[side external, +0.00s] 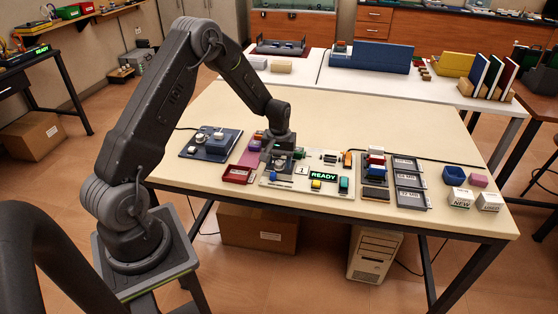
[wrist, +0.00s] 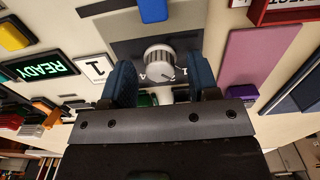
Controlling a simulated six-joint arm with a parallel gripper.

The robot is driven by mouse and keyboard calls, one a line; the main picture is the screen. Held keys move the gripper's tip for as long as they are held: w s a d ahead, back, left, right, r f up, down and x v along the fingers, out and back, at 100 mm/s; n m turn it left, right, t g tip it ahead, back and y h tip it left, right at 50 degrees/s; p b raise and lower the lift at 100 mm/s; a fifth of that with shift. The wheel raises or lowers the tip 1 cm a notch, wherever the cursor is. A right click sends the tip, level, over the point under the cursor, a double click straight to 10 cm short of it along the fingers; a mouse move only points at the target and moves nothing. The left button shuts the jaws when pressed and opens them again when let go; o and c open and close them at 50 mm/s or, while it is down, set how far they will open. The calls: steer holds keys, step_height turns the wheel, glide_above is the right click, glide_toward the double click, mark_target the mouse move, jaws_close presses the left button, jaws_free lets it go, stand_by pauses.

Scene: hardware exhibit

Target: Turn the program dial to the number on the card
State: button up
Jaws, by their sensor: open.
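The program dial (wrist: 158,60) is a ribbed white knob on a grey plate (wrist: 126,30). In the wrist view it stands between the two blue-padded fingers of my gripper (wrist: 162,76), with a gap at each side. My gripper is open. Part of the ring of numerals shows around the knob, but I cannot tell the dial's setting. The white card (wrist: 95,68) shows what looks like a 1; it also stands in the side view (side external: 302,170), right of my gripper (side external: 280,158). In the side view the dial is hard to make out beneath my gripper.
A green-lit READY display (wrist: 42,69) is beside the card. A blue block (wrist: 152,9), a yellow button (wrist: 12,34) and a purple pad (wrist: 257,58) are around the dial. A red tray (side external: 237,174) and grey trays (side external: 409,180) flank the panel.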

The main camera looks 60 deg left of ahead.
mark_target(279, 162)
step_height(279, 162, up, 14)
stand_by(0.6)
steer(key=shift+f, duration=0.1)
steer(key=s+d+r+m+t, duration=0.3)
steer(key=s+d+r+m, duration=0.2)
steer(key=s+d+r, duration=0.7)
steer(key=s+d+r+m+t, duration=0.2)
steer(key=s+d+m, duration=0.2)
steer(key=s+d, duration=0.4)
steer(key=s, duration=0.3)
steer(key=shift+d+t, duration=0.3)
steer(key=shift+d, duration=0.1)
